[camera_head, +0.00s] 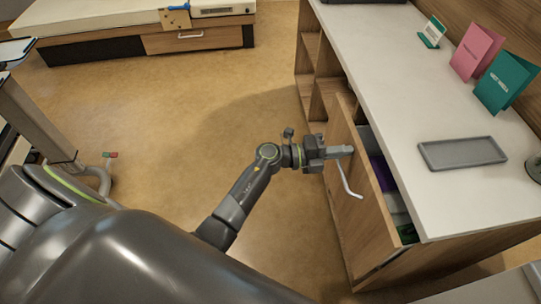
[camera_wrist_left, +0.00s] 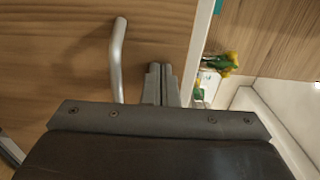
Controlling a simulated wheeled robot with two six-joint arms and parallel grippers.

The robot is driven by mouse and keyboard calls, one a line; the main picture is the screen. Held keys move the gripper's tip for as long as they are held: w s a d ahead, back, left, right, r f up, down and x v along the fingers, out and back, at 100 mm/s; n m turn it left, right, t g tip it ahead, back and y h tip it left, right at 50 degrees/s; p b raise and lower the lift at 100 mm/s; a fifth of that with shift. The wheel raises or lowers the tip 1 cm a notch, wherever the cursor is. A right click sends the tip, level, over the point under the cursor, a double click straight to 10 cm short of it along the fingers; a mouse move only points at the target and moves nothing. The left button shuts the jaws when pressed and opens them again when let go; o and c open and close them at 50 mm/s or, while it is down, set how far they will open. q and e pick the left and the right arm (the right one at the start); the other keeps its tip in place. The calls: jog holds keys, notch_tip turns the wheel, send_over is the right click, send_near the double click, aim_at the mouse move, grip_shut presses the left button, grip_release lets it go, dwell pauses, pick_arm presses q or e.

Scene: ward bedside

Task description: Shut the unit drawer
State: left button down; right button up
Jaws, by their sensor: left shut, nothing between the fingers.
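The unit drawer (camera_head: 362,190) stands open, pulled out from under the white counter top. Its wooden front has a metal bar handle (camera_head: 347,180), which also shows in the left wrist view (camera_wrist_left: 117,60). Folded purple, white and green things lie inside the drawer. My left gripper (camera_head: 345,152) is shut and empty, at the outer face of the drawer front near the handle. In the left wrist view its fingers (camera_wrist_left: 160,84) lie to the right of the handle, apart from it. I cannot tell whether the fingertips touch the wood. My right gripper is not in view.
The counter top (camera_head: 385,75) holds an empty grey tray (camera_head: 462,152), a pink card (camera_head: 476,50), a green card (camera_head: 507,82) and a small green sign (camera_head: 432,32). Open shelves (camera_head: 322,75) adjoin the drawer. The floor (camera_head: 190,110) left of the unit is clear.

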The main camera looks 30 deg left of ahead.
pick_arm(q)
jog(key=x, duration=0.7)
jog(key=shift+r, duration=0.25)
